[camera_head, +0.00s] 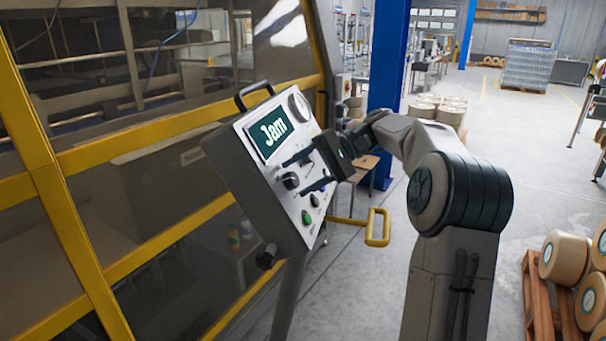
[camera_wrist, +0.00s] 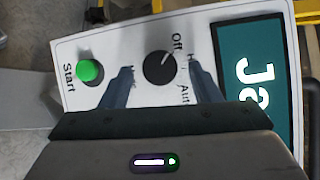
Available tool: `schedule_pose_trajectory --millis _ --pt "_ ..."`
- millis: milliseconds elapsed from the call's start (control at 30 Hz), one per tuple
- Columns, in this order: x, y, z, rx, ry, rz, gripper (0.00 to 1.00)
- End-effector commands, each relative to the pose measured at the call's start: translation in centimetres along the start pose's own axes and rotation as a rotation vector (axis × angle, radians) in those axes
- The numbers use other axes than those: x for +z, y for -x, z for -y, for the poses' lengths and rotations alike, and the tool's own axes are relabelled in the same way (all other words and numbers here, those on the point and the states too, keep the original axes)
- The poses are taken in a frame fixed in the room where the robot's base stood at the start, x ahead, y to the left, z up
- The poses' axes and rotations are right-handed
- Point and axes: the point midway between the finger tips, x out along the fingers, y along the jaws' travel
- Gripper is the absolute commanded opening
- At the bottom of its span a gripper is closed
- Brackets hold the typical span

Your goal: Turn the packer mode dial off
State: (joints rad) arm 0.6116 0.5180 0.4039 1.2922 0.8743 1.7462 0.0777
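The mode dial (camera_wrist: 159,68) is a round black knob on the light control panel. In the wrist view its pale mark points to the upper right, toward the "Off" label (camera_wrist: 178,42). The labels "H…" and "Aut…" are partly hidden by a finger. My gripper (camera_wrist: 161,84) is open, with one finger on each side of the dial and visible gaps between. In the head view my gripper (camera_head: 295,177) reaches the panel from the right, its fingers above and below the dial (camera_head: 291,181). Whether the fingertips touch the panel is unclear.
A green Start button (camera_wrist: 89,71) lies just beyond the left finger in the wrist view. The panel screen (camera_head: 270,133) reads "Jam". A yellow-framed machine (camera_head: 95,160) stands behind the panel. A blue post (camera_head: 387,70) stands behind my arm.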

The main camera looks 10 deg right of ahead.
Motion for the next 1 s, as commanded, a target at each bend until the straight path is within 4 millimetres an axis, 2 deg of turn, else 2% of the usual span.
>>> schedule_pose_trajectory --millis 167,267,700,900,1000 --pt "-0.1 0.4 0.0 -0.001 0.000 -0.001 0.57" --pt "-0.1 1.4 0.0 -0.002 0.001 -0.002 0.57" --pt "-0.1 9.2 0.0 -0.002 0.001 -0.002 0.57" --pt "0.1 12.1 0.3 -0.002 -0.001 0.001 0.57" --pt "0.1 12.9 0.3 -0.001 -0.001 0.002 0.57"
